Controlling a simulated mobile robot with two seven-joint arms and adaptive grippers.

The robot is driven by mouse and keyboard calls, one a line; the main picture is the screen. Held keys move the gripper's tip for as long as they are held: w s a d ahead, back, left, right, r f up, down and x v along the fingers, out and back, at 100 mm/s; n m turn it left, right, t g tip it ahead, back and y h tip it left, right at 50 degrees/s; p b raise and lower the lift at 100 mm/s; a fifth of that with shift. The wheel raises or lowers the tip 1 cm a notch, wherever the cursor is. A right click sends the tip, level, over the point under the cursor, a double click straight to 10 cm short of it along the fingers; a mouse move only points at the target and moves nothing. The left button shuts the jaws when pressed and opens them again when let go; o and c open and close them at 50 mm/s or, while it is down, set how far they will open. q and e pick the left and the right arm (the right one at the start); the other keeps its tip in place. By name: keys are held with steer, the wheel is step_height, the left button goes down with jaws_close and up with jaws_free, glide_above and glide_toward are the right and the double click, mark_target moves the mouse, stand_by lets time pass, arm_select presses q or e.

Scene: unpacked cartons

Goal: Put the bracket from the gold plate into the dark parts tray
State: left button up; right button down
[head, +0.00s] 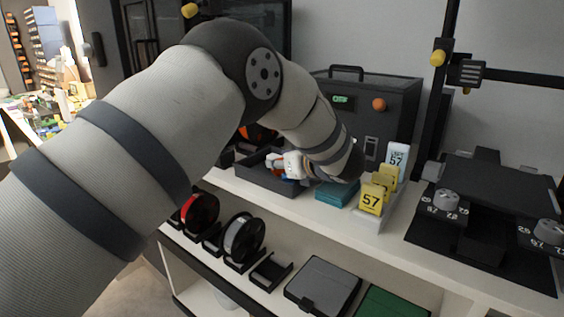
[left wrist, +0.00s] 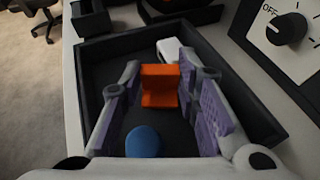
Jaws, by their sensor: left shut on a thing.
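The orange bracket (left wrist: 160,85) is between the purple-padded fingers of my left gripper (left wrist: 160,72) in the left wrist view. The gripper is shut on it. Bracket and fingers are over the inside of the dark parts tray (left wrist: 95,60); I cannot tell whether the bracket touches the tray floor. In the head view my left gripper (head: 284,165) reaches down over the tray (head: 255,177), partly hidden by my arm. A blue rounded piece (left wrist: 144,141) and a white piece (left wrist: 169,50) also show within the tray's outline. I cannot make out the gold plate. My right gripper is not in view.
A dark machine (head: 390,105) with an orange knob stands behind. Spools (head: 243,238) and a grey case (head: 322,285) sit on the lower shelf.

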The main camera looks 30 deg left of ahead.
arm_select(q)
steer(key=shift+f, duration=0.2)
steer(key=o, duration=0.8)
steer(key=shift+r, duration=0.25)
steer(key=p+v, duration=0.1)
steer(key=v, duration=1)
steer(key=shift+r, duration=0.2)
steer(key=shift+s+d+r, duration=0.1)
steer(key=shift+s+d, duration=0.15)
steer(key=shift+d, duration=0.2)
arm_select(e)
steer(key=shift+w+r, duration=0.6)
